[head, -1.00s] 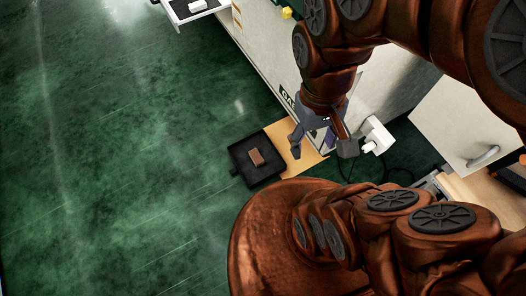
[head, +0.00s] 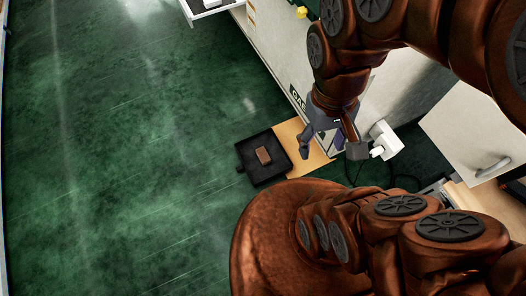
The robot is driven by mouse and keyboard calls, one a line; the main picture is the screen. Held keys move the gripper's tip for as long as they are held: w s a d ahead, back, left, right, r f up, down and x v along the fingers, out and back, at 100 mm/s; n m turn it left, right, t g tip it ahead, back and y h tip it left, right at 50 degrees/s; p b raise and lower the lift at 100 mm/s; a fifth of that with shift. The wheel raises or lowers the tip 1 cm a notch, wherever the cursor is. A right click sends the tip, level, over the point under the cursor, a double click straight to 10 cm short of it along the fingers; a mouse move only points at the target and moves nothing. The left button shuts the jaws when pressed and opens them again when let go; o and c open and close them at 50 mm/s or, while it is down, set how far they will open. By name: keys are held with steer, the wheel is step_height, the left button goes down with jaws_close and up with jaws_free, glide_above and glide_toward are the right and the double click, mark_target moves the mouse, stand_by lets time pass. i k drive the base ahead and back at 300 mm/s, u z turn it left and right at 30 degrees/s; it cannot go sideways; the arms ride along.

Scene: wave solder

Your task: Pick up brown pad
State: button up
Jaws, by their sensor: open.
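The brown pad (head: 263,156) is a small brown block. It lies in a black square tray (head: 247,171) near the middle of the head view. My gripper (head: 331,152) is to the right of the tray, over a tan board. Its grey fingers are spread apart with nothing between them. It is apart from the pad. My arm hides part of the area behind the gripper.
The tan board (head: 290,135) lies beside the tray. A white plug-like box (head: 385,142) with dark cables is right of my gripper. A pale cabinet (head: 275,50) runs along the upper middle. The green floor (head: 130,150) on the left is clear.

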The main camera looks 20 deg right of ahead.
mark_target(262, 155)
steer(key=k, duration=1.35)
